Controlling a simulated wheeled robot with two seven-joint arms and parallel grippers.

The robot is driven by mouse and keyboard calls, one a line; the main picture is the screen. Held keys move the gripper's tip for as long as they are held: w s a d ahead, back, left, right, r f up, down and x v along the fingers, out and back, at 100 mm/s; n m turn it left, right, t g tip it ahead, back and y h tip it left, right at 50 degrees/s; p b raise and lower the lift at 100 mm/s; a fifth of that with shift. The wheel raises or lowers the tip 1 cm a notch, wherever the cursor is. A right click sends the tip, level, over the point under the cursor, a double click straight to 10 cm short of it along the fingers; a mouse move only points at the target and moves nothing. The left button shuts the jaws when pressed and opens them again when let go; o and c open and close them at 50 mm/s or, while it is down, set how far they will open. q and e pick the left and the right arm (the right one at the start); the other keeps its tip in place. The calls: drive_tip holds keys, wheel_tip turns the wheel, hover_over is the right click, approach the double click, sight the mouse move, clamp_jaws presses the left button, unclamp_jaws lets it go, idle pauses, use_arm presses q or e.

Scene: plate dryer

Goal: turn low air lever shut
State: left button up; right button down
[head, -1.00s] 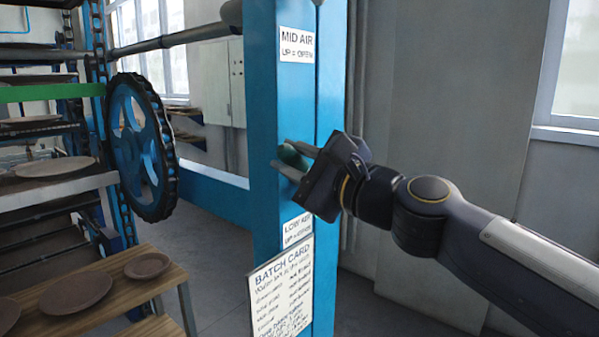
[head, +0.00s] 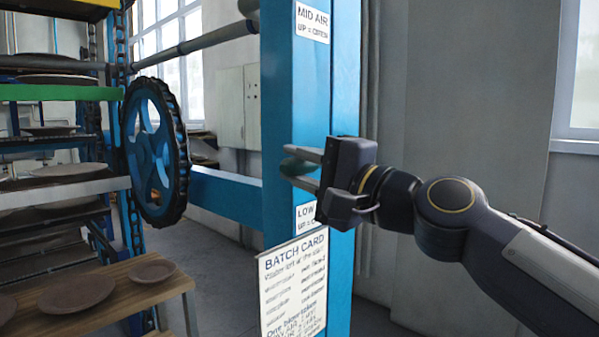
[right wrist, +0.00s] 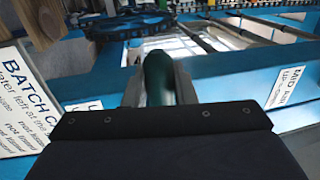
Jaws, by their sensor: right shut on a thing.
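My right gripper (head: 300,168) is at the blue post (head: 290,110), reaching in from the right. Its two fingers are shut on the dark green lever grip (head: 297,165), which also shows between the fingers in the right wrist view (right wrist: 157,80). The lever sits just above the partly hidden LOW AIR label (head: 305,215), below the MID AIR label (head: 312,20). The gripper hides the lever's root and pivot. My left gripper is not in view.
A batch card (head: 293,285) hangs on the post below the lever. A blue chain wheel (head: 155,150) and racks of plates stand at the left. A wooden bench (head: 115,300) with several plates is at the lower left. The floor right of the post looks clear.

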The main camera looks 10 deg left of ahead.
drive_tip(key=shift+f, duration=0.15)
idle(0.3)
drive_tip(key=c, duration=1.2)
unclamp_jaws()
drive_tip(key=shift+c, duration=0.2)
drive_tip(key=b+v, duration=0.2)
drive_tip(key=v, duration=0.5)
drive_tip(key=shift+s+d+b, duration=0.25)
drive_tip(key=shift+d+b, duration=0.05)
drive_tip(key=shift+b, duration=0.05)
drive_tip(key=shift+f, duration=0.1)
